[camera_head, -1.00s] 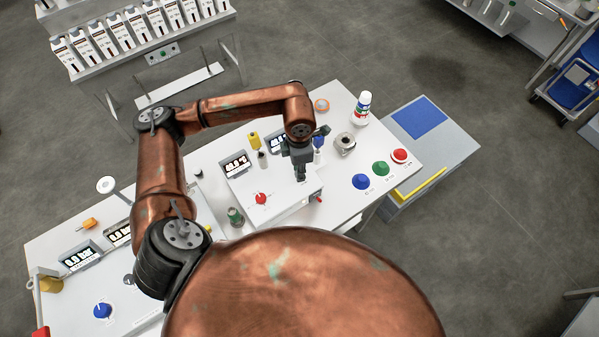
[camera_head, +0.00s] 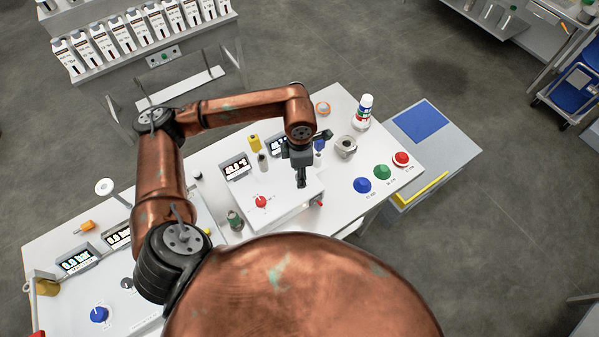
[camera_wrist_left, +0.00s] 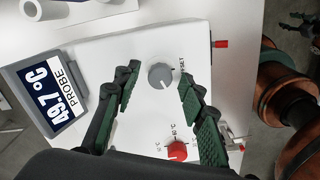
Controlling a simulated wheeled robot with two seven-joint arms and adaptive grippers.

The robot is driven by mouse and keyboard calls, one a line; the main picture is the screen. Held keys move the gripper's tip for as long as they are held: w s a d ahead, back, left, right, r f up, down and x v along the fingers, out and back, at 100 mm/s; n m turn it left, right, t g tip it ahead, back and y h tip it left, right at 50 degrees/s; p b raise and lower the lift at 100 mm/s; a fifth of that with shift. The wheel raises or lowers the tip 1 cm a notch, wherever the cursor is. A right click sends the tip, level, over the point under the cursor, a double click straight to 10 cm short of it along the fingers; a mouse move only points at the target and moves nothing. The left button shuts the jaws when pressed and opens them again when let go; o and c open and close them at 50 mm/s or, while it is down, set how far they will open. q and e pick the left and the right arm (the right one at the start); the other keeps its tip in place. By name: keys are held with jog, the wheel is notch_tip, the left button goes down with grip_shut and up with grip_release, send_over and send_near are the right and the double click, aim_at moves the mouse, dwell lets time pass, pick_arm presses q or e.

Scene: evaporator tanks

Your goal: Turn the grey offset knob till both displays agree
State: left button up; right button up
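The grey offset knob (camera_wrist_left: 160,76) is on the white box's top and has a white pointer mark. In the left wrist view my left gripper (camera_wrist_left: 159,78) is open, one green-padded finger on each side of the knob, with gaps showing. In the head view my left gripper (camera_head: 301,183) points down over the box and hides the knob. The probe display (camera_wrist_left: 53,92) reads 49.7 °C. Two lit displays stand behind the box in the head view: the left one (camera_head: 236,166) and the right one (camera_head: 277,145), partly covered by my arm. Their digits are too small to read surely.
A red knob (camera_head: 261,202) is on the same box, near the grey one. A red-ended stub (camera_wrist_left: 220,44) sticks out of its side. Blue (camera_head: 362,185), green (camera_head: 383,172) and red (camera_head: 401,159) buttons, a metal nut-like part (camera_head: 346,146) and a bottle (camera_head: 363,112) lie to the right.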

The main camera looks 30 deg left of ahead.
pick_arm(q)
notch_tip(320, 180, up, 12)
dwell(0.7)
dwell(0.4)
